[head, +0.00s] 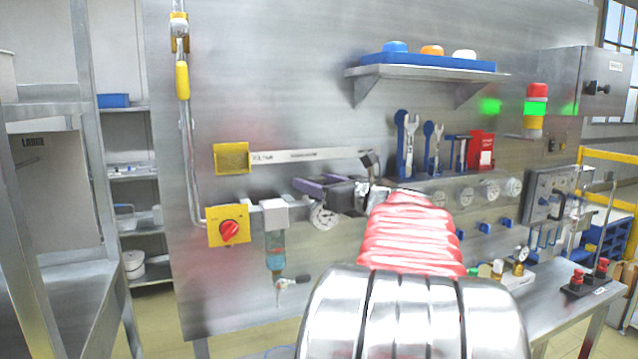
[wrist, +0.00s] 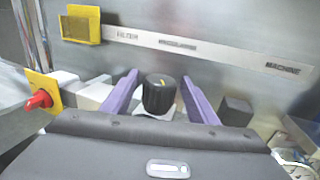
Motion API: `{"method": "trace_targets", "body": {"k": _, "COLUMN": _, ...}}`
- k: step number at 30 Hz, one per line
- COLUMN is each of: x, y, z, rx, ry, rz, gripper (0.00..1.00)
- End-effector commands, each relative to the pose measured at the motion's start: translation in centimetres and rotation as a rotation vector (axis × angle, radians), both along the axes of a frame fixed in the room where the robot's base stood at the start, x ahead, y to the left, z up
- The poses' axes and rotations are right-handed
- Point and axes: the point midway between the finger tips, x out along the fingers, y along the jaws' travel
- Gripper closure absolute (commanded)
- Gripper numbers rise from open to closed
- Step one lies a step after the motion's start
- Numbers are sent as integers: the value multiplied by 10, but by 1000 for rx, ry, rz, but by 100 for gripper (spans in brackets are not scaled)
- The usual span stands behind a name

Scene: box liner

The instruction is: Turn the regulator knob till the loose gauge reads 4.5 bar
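The black regulator knob (wrist: 160,94) with a yellow mark on top shows in the wrist view. My gripper (wrist: 160,78) has its two purple fingers on either side of the knob, with a visible gap on each side. In the head view my gripper (head: 303,186) is at the panel, and the knob is hidden there. A round white gauge (head: 322,217) hangs just below my gripper. Another small gauge (head: 521,253) sits on a brass fitting on the bench at right. I cannot tell which is the loose one; both readings are too small to make out.
A red rotary handle on a yellow plate (head: 229,226) is left of my gripper, with a bluish filter bowl (head: 275,248) below. A labelled strip (head: 310,156) runs above. Tools (head: 409,145) hang under a shelf (head: 425,72). Several panel gauges (head: 489,191) are at right.

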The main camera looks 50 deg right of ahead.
Motion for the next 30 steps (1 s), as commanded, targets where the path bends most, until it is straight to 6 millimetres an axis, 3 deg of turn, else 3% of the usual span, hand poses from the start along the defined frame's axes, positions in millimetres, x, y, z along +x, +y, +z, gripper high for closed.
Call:
{"method": "trace_targets", "body": {"k": 17, "x": -1, "y": -1, "z": 0, "rx": 0, "ry": 0, "rz": -1, "gripper": 87}}
{"method": "trace_targets", "body": {"k": 30, "x": 0, "y": -3, "z": 1, "rx": -1, "ry": -3, "rz": 113, "gripper": 87}}
